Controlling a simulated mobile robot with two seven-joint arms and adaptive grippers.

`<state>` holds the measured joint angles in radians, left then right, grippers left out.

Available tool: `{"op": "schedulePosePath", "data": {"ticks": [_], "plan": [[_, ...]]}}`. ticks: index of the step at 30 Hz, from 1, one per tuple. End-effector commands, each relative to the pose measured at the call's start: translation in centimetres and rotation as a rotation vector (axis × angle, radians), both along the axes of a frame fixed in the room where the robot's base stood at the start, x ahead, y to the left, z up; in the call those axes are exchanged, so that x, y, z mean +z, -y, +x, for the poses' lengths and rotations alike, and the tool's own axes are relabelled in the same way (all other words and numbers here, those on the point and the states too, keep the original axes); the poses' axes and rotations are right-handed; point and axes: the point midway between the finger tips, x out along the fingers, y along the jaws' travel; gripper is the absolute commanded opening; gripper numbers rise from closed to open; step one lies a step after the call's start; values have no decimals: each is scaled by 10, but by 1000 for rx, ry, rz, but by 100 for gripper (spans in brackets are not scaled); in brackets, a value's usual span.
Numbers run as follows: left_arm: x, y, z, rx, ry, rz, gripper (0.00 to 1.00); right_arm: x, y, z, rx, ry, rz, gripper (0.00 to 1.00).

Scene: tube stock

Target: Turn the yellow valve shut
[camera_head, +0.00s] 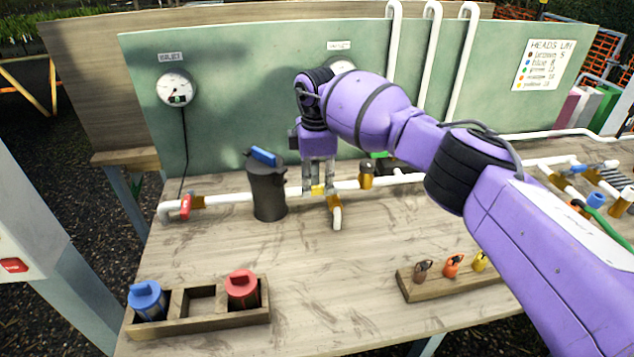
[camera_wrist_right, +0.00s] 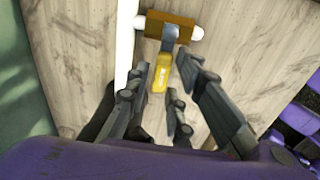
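The yellow valve handle (camera_head: 318,189) sits on a short brass-coloured valve body (camera_head: 333,202) on a branch of the white pipe. In the right wrist view the yellow handle (camera_wrist_right: 161,74) joins a grey lever and points across the valve body (camera_wrist_right: 170,25), roughly along the main pipe. My right gripper (camera_head: 318,188) points down over the handle. In the right wrist view its fingers (camera_wrist_right: 163,85) are apart, one on each side of the handle, with gaps visible. They partly hide the handle in the head view. My left gripper is not in view.
A dark canister (camera_head: 268,192) with a blue handle stands left of my right gripper. A red valve handle (camera_head: 185,206) is farther left. A wooden rack (camera_head: 203,321) and a tag block (camera_head: 440,286) lie in front. A green panel (camera_head: 240,70) rises behind.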

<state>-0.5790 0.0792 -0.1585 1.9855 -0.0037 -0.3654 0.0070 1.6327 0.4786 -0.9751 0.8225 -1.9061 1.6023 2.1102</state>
Motion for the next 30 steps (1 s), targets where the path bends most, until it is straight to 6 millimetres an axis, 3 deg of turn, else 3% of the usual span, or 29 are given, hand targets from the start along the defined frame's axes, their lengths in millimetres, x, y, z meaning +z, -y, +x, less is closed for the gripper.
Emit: {"op": "schedulePosePath", "data": {"ticks": [10,14,24,30], "plan": [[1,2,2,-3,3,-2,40,-1,0,-1,3,-2,-2,33],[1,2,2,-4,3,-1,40,9,0,0,3,-1,-2,33],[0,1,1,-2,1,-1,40,77,0,0,3,2,-1,33],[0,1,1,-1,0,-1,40,108,1,0,1,-1,-1,33]]}}
